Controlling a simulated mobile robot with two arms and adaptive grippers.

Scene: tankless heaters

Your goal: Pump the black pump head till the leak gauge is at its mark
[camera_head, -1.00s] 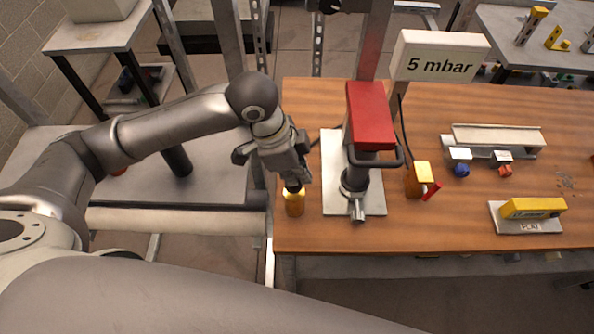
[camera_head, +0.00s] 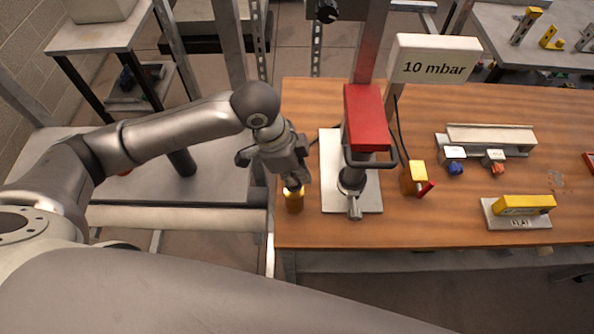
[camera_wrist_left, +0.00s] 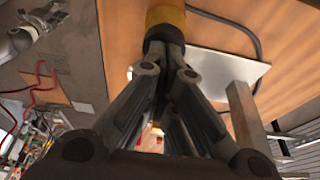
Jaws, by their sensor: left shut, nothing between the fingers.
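The gauge display (camera_head: 433,60) is a white box that reads 10 mbar in the head view. A small amber bottle with a yellow collar (camera_head: 294,202) stands at the table's left edge; its yellow part also shows at the top of the left wrist view (camera_wrist_left: 166,14). My left gripper (camera_head: 292,181) points down right over the bottle, its fingers shut with nothing between them. A black part, either the pump head or the fingertips, meets the yellow part in the wrist view. The pump head is otherwise hidden by the fingers. My right gripper is not in view.
Just right of the bottle, a red-topped device with a black handle (camera_head: 367,118) stands on a white plate (camera_head: 331,180). Farther right are a yellow-topped orange block (camera_head: 411,181), a grey rail fixture (camera_head: 490,134) and a yellow bar on a plate (camera_head: 524,204).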

